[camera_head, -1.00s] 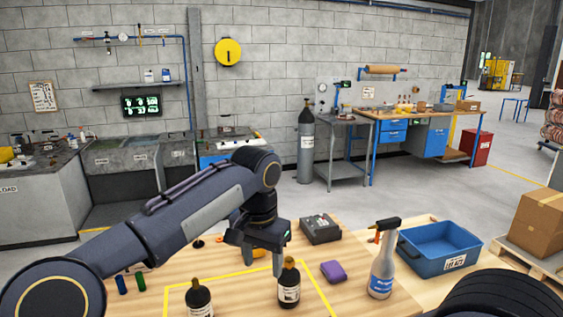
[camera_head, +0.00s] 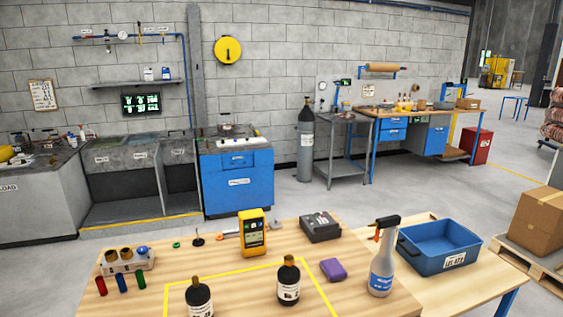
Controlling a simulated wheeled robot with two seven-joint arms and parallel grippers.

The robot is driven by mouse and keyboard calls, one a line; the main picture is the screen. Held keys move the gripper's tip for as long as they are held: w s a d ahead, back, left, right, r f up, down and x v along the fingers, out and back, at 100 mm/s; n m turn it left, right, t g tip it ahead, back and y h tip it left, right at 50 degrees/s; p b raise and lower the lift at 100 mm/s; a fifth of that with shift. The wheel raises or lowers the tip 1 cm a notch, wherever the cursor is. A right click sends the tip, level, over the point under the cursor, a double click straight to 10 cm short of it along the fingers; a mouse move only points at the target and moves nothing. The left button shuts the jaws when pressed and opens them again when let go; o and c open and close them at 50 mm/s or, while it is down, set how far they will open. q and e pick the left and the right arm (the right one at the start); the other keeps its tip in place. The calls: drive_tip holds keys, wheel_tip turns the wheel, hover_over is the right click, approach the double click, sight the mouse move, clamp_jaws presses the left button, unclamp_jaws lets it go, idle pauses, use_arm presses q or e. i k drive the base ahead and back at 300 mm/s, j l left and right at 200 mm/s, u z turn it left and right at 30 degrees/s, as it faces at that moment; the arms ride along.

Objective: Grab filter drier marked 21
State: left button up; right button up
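Two dark bottle-shaped cylinders with brownish tops and white labels stand upright on the wooden table. One cylinder (camera_head: 288,283) stands at the right part of the yellow-taped area, the other cylinder (camera_head: 200,300) at its left, cut by the bottom edge. They may be filter driers. Their label print is too small to read, so I cannot tell which is marked 21. Neither of my grippers is in view.
On the table (camera_head: 230,268) are a yellow meter (camera_head: 253,234), a dark grey box (camera_head: 320,228), a purple sponge-like block (camera_head: 333,270), a spray bottle (camera_head: 382,262), a blue bin (camera_head: 440,247), a rack (camera_head: 127,259) and small red, blue and green cylinders (camera_head: 122,284).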

sight(287, 277)
drive_tip(key=i+l, duration=0.15)
drive_tip(key=l, duration=0.15)
drive_tip(key=i+l, duration=0.15)
drive_tip(key=l, duration=0.15)
drive_tip(key=i+l+u, duration=0.15)
drive_tip(key=l+u, duration=0.25)
drive_tip(key=i+l+u, duration=0.1)
drive_tip(key=l+u, duration=0.75)
drive_tip(key=u, duration=1)
